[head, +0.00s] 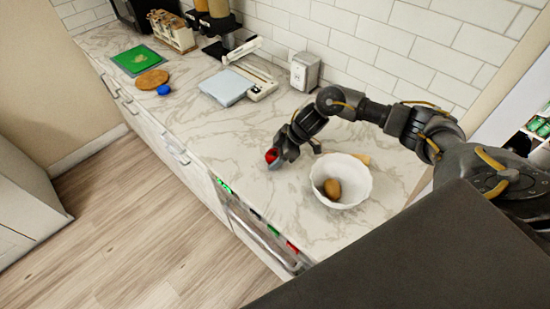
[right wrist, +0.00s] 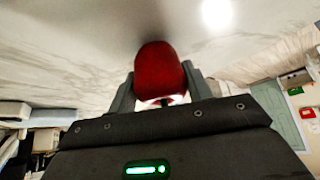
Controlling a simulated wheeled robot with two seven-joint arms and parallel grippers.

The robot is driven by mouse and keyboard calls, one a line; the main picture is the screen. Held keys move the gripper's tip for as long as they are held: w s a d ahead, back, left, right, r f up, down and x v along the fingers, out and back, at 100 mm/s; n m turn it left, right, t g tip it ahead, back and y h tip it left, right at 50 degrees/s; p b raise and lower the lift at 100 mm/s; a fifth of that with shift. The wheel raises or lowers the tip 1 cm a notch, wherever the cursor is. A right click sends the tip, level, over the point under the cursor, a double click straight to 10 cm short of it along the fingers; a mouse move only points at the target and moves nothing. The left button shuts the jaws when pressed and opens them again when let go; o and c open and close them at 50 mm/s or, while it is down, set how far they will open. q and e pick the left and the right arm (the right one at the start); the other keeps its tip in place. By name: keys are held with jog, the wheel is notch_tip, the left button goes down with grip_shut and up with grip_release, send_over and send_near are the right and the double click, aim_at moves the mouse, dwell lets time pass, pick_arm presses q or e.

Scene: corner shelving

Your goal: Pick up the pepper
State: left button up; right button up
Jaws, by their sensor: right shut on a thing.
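The red pepper (head: 271,156) is in my right gripper (head: 275,160) in the head view, over the marble counter, left of the white bowl. In the right wrist view the pepper (right wrist: 160,72) sits between the two grey fingers of the right gripper (right wrist: 162,85), which are shut on it from both sides. Its green stem end points toward the palm. Whether the pepper touches the counter is hard to tell. My left gripper is not in view.
A white bowl (head: 352,198) with a brown round item (head: 332,189) stands just right of the gripper. The middle counter is clear.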

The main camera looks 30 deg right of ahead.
jog(key=shift+r+b, duration=0.3)
jog(key=shift+r, duration=0.05)
jog(key=s+d+r+b, duration=0.1)
jog(key=s+d+r, duration=0.1)
jog(key=s+r, duration=0.2)
jog(key=s+d+r+b, duration=0.2)
jog(key=s+r, duration=0.1)
jog(key=s, duration=0.1)
jog(key=s+d+r+b, duration=0.2)
jog(key=s+d+r, duration=0.1)
jog(key=s+r, duration=0.1)
jog(key=shift+d+r, duration=0.1)
jog(key=shift+r, duration=0.2)
jog(key=shift+s+d, duration=0.1)
